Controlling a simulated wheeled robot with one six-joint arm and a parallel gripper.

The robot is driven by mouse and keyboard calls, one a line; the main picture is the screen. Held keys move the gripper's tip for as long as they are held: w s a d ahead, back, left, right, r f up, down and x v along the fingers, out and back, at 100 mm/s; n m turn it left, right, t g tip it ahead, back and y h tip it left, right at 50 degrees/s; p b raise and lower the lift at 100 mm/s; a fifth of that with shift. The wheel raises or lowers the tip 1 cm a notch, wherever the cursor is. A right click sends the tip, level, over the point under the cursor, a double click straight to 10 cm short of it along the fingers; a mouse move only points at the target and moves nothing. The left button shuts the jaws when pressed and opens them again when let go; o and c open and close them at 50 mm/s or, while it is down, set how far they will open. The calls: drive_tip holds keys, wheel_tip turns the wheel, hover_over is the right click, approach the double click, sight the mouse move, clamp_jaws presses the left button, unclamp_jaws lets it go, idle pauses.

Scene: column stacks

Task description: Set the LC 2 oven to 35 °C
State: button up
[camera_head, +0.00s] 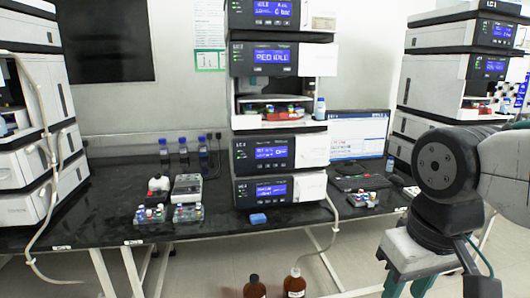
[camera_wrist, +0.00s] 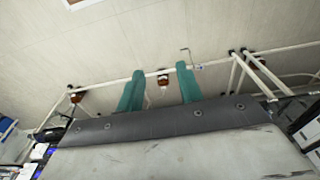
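A tall stack of white and black instrument modules (camera_head: 314,186) stands on the bench in the middle of the head view. It has several blue displays, an open sample bay and two lower display modules (camera_head: 271,154), (camera_head: 271,190). The small display text is too blurred to read a temperature or be sure which module is the LC 2 oven. My gripper (camera_head: 408,288) is at the lower right of the head view, in front of the bench and well apart from the stack. In the wrist view its two teal fingers (camera_wrist: 160,68) are spread with nothing between them.
Other stacks stand at left (camera_head: 25,130) and right (camera_head: 435,95). The black bench (camera_head: 105,190) holds vial trays (camera_head: 188,213), blue-capped bottles (camera_head: 183,150), a monitor (camera_head: 358,133) and a keyboard (camera_head: 360,182). Brown bottles (camera_head: 294,284) stand on the floor before it.

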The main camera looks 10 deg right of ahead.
clamp_jaws()
idle(1.7)
